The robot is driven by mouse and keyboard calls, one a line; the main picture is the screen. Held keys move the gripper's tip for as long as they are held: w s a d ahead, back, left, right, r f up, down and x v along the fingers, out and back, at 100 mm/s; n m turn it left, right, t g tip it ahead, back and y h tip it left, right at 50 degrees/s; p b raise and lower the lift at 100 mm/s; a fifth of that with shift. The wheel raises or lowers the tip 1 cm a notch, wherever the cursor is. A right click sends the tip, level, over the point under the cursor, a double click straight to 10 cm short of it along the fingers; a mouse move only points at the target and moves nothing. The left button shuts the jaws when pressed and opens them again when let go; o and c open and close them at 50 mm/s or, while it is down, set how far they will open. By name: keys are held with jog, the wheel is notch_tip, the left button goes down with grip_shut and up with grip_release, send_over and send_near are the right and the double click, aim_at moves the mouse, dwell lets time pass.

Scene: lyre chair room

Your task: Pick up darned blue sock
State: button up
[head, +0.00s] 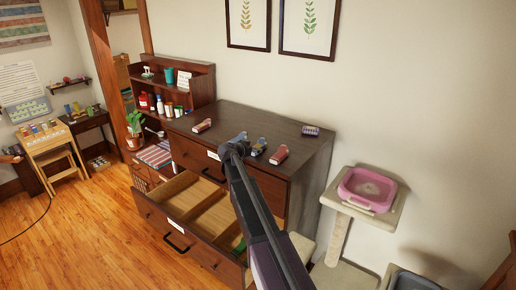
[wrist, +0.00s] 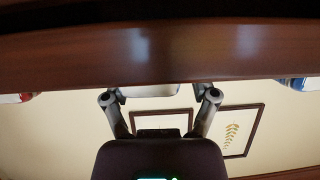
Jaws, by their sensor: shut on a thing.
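My gripper (head: 241,141) is over the top of the dark wooden dresser (head: 300,148), seen at the end of my arm in the head view. In the wrist view its two fingers (wrist: 160,95) stand apart, on either side of a pale thing (wrist: 150,90), and are shut on it. Only a strip of that thing shows, so I cannot tell whether it is the darned blue sock. A small blue-topped item (head: 260,146) lies just right of my gripper in the head view, partly unclear.
Red rolled items (head: 202,126) (head: 280,154) and a purple one (head: 310,131) lie on the dresser. A divided drawer (head: 195,205) stands open below. A shelf (head: 165,90) stands left; a cat stand with a pink tray (head: 367,190) stands right.

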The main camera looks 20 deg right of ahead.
jog(key=shift+r, duration=0.15)
notch_tip(320, 180, up, 4)
jog(key=p, duration=0.4)
jog(key=shift+f, duration=0.25)
jog(key=s+a+r+p, duration=0.1)
jog(key=s+a, duration=0.2)
jog(key=s, duration=1.2)
jog(key=shift+s, duration=0.35)
